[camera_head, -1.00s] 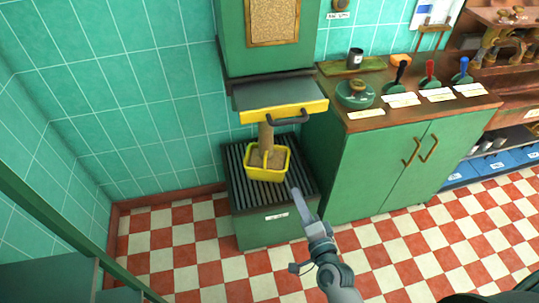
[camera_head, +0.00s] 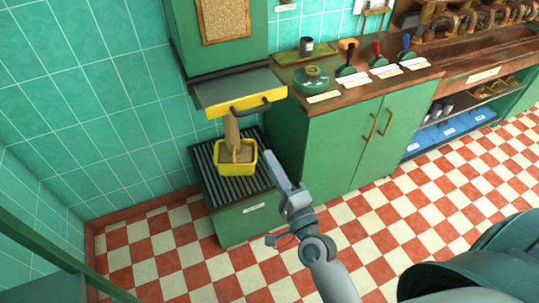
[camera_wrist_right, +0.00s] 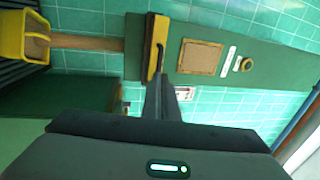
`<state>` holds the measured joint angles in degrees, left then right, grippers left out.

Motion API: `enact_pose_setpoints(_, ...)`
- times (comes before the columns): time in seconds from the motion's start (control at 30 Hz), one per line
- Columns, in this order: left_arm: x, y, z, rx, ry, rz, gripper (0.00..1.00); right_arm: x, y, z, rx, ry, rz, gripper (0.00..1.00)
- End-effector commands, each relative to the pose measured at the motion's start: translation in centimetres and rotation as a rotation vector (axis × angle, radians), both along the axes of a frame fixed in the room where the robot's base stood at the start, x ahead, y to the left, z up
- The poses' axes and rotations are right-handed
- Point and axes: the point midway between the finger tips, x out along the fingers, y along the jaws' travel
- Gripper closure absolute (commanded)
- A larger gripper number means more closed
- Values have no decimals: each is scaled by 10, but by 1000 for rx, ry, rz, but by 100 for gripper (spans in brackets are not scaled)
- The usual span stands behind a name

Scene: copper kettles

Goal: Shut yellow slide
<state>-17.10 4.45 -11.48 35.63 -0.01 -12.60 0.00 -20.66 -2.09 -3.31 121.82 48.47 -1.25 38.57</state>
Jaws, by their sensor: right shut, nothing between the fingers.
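The yellow slide (camera_head: 245,105) has a dark bar handle (camera_head: 252,106) and sticks out in front below the green hopper (camera_head: 218,40). A brown stream (camera_head: 232,130) falls from beneath it into a yellow bucket (camera_head: 236,160) holding brown stuff. My right gripper (camera_head: 272,160) is shut and empty, just right of the bucket and lower than the handle in the picture. In the right wrist view the shut fingers (camera_wrist_right: 162,82) point toward the slide (camera_wrist_right: 152,35) and its handle (camera_wrist_right: 159,62); whether they touch it I cannot tell. My left gripper is not in view.
The bucket stands on a slatted green stand (camera_head: 205,165). A green cabinet (camera_head: 335,150) on the right carries a green lidded pot (camera_head: 310,78) and several coloured levers. Checkered floor (camera_head: 180,245) in front is free.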

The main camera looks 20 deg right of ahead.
Motion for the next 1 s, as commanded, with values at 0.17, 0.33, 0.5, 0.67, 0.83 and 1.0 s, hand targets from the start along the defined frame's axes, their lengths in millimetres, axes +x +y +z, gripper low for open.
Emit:
enact_pose_setpoints(0.17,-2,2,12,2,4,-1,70,24,1,8,1,-1,0,100)
enact_pose_setpoints(0.33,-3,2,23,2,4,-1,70,53,3,14,0,-1,0,100)
enact_pose_setpoints(0.5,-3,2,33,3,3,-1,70,83,4,19,0,-1,0,100)
enact_pose_setpoints(0.67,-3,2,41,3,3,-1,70,106,5,23,-1,0,1,100)
enact_pose_setpoints(0.83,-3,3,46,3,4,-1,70,120,6,23,-1,1,1,100)
enact_pose_setpoints(1.0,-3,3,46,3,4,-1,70,124,6,23,-1,0,0,100)
